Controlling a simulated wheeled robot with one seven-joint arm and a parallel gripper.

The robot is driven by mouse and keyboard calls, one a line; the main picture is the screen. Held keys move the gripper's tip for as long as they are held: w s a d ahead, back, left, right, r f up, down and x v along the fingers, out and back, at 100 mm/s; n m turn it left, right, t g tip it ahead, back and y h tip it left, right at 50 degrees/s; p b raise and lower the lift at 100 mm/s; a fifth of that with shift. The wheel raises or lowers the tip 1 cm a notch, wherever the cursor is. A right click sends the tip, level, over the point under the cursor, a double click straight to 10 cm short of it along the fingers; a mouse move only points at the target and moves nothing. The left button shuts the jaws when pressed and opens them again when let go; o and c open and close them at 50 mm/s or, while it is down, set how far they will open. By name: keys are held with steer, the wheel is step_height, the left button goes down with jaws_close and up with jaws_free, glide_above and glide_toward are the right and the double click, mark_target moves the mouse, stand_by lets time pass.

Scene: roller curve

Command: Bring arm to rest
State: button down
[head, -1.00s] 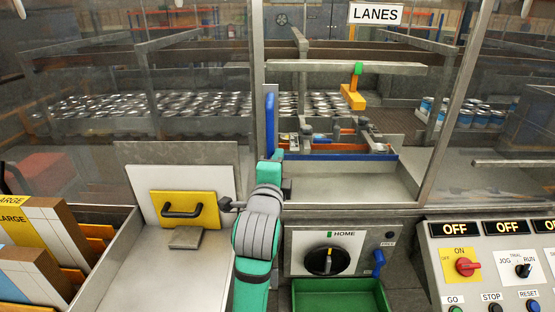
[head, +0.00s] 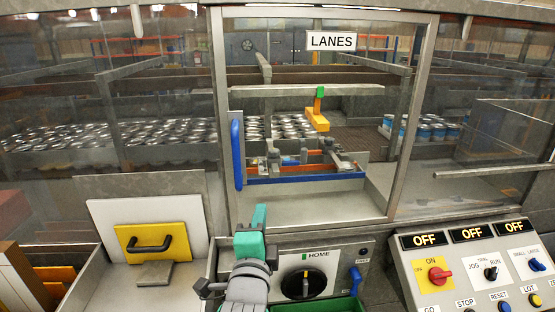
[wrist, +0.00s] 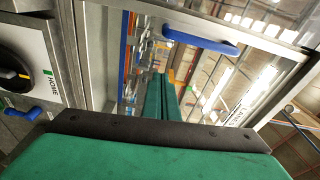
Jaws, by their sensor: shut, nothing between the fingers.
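My gripper (head: 256,226) shows at the bottom centre of the head view, with its green fingers together and pointing up. In the wrist view its two green fingers (wrist: 161,100) lie side by side with nothing between them. In the head view it stands below and a little right of the blue upright handle (head: 237,155) of the clear LANES door, apart from it. My grey wrist covers part of the panel front beneath. The blue handle also shows in the wrist view (wrist: 200,38), above the fingers.
The HOME dial (head: 304,284) and a small blue lever (head: 355,281) are just right of my wrist. A yellow plate with a black handle (head: 152,246) is at left. The switch console (head: 470,268) stands at right. Clear panels and metal posts bound the space ahead.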

steer(key=s+d+f+n, duration=0.2)
steer(key=s+f+n, duration=0.2)
steer(key=f, duration=0.5)
steer(key=s+d+f+n+g, duration=0.1)
steer(key=s+d+f+n, duration=0.2)
steer(key=f, duration=0.6)
steer(key=s+d+f+n, duration=0.1)
steer(key=s+f+n, duration=0.35)
steer(key=f, duration=0.45)
steer(key=s+f+n, duration=0.2)
steer(key=s+f, duration=0.2)
steer(key=s, duration=1)
steer(key=s+f+n+g, duration=0.1)
steer(key=s+f+n, duration=0.2)
steer(key=s, duration=1.2)
steer(key=shift+d+f+g, duration=0.3)
steer(key=shift+d+f, duration=0.15)
steer(key=shift+f, duration=0.25)
steer(key=shift+w, duration=0.1)
steer(key=shift+n, duration=0.25)
